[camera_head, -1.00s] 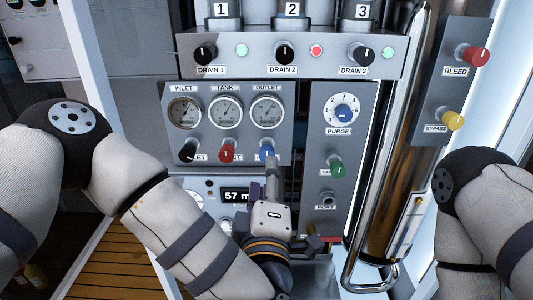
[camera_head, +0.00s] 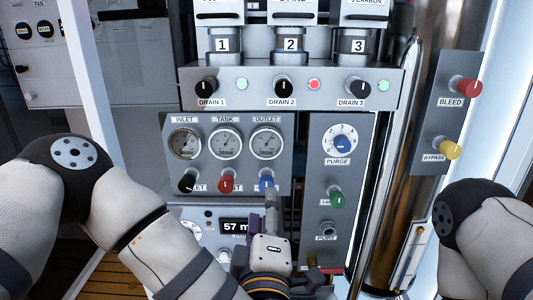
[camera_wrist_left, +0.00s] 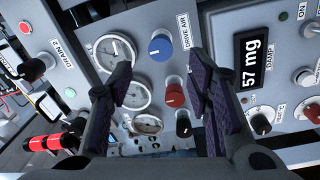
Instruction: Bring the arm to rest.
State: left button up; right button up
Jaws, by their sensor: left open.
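My left gripper (camera_head: 269,200) is in front of the lower edge of the gauge panel (camera_head: 228,122), just below the blue knob (camera_head: 266,183). In the left wrist view the same gripper (camera_wrist_left: 162,82) has its two dark fingers spread wide with nothing between them. Beyond them are the blue knob (camera_wrist_left: 160,46), the red knob (camera_wrist_left: 173,92) and a black knob (camera_wrist_left: 183,126). Whether a finger touches the panel cannot be told. My right arm (camera_head: 470,225) shows at the right, but its gripper is out of view.
The purge panel (camera_head: 322,175) with a green knob (camera_head: 337,200) stands right of the gauges. A shiny vertical cylinder (camera_head: 400,190) is beyond it. The bleed and bypass panel (camera_head: 445,112) is at far right. The drain knobs (camera_head: 284,87) are above.

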pick_arm(q)
jog(key=s+a+f+m+g+h, duration=0.1)
jog(key=s+a+f+m+g, duration=0.2)
jog(key=f, duration=0.5)
jog(key=s+a+f+m+g+h, duration=0.1)
jog(key=s+f+m+g, duration=0.35)
jog(key=f, duration=0.35)
jog(key=s+a+f+m+g+h, duration=0.1)
jog(key=s+a+f+m+g, duration=0.15)
jog(key=s+f, duration=0.4)
jog(key=s+a+f+m+g+y, duration=0.1)
jog(key=s+a+f+m+g, duration=0.1)
jog(key=s+a+f+g, duration=0.2)
jog(key=s+a+f+m+g+y, duration=0.2)
jog(key=s+a+f+g, duration=0.2)
jog(key=s+a, duration=0.7)
jog(key=s+g, duration=0.2)
jog(key=s, duration=0.4)
jog(key=shift+s+a+f, duration=0.15)
jog(key=shift+a+f, duration=0.15)
jog(key=shift+f, duration=0.05)
